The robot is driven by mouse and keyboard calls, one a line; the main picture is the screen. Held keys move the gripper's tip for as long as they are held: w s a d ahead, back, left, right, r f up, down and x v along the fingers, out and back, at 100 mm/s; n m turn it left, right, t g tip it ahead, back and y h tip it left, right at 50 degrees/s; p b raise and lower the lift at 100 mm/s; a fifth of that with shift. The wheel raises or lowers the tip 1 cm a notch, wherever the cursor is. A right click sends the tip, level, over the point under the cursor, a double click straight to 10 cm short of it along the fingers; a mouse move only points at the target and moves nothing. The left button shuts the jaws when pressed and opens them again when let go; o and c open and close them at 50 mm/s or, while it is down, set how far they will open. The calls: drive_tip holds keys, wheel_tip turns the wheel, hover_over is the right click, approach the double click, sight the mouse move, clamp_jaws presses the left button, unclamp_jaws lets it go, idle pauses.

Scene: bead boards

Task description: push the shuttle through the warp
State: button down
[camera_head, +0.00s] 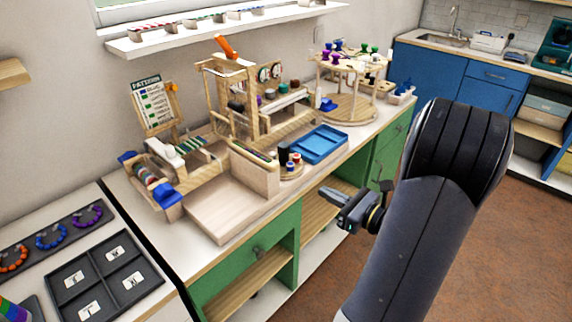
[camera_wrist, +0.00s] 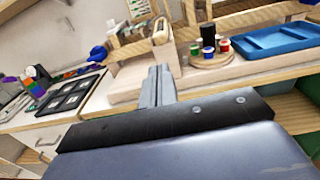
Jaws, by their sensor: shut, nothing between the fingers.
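A small wooden loom (camera_head: 188,183) with blue end pieces stands at the left of the bench, with coloured warp threads (camera_head: 190,148) and a white piece on it. A taller wooden loom frame (camera_head: 214,92) with an orange-handled tool on top stands behind. I cannot pick out the shuttle for certain in either view. My gripper (camera_head: 335,206) is shut and empty, in front of the bench's front edge, apart from the looms. In the wrist view its fingers (camera_wrist: 158,72) lie together, pointing towards the pale wooden box (camera_wrist: 130,80).
A pale wooden platform (camera_head: 225,208) lies along the bench front. Thread spools (camera_head: 284,155) and a blue tray (camera_head: 320,144) stand to its right. A round carousel (camera_head: 352,106) and pattern board (camera_head: 153,104) stand behind. A black sorting tray (camera_head: 106,276) lies at left.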

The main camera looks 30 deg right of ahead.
sight(277, 167)
drive_tip(key=p+x, duration=0.2)
drive_tip(key=x, duration=1.1)
drive_tip(key=shift+w+a, duration=0.2)
drive_tip(key=shift+w, duration=0.15)
